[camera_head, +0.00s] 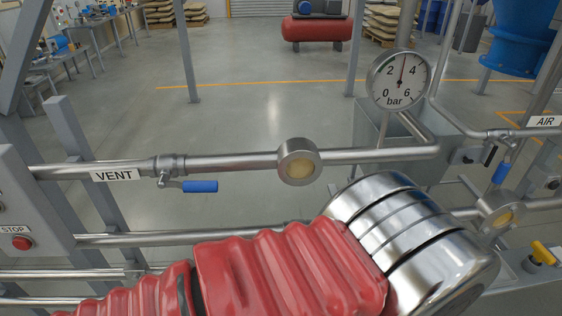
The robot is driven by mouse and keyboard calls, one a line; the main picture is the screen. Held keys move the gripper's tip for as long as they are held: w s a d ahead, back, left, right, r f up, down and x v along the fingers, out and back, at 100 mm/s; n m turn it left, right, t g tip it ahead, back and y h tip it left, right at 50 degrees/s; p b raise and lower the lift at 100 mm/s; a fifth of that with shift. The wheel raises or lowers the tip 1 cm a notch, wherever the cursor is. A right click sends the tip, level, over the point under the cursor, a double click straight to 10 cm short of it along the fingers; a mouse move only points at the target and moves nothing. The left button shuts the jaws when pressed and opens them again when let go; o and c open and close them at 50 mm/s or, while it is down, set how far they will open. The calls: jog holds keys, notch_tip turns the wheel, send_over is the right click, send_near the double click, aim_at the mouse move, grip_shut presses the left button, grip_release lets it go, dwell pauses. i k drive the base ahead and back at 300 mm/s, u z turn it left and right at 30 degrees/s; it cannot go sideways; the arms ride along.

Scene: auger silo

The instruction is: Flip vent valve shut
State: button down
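The vent valve (170,166) sits on the upper horizontal pipe at the left, just right of the white VENT label (114,175). Its blue-sleeved lever (200,186) points right, roughly parallel to the pipe and slightly below it. My arm, with a red ribbed cover and shiny metal rings, fills the lower middle of the picture. It lies in front of the lower pipes and hides parts of them. The lever and the vent valve are unobstructed. My gripper is not in view, so its state and its distance from the lever do not show.
A pressure gauge (399,80) stands above the pipe's right end, its needle near the top. A round sight glass (298,162) is on the vent pipe. The AIR valve's blue lever (501,172) hangs down at right. A grey STOP box (28,210) stands at left.

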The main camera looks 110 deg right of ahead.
aim_at(190, 187)
jog(key=z, duration=4.35)
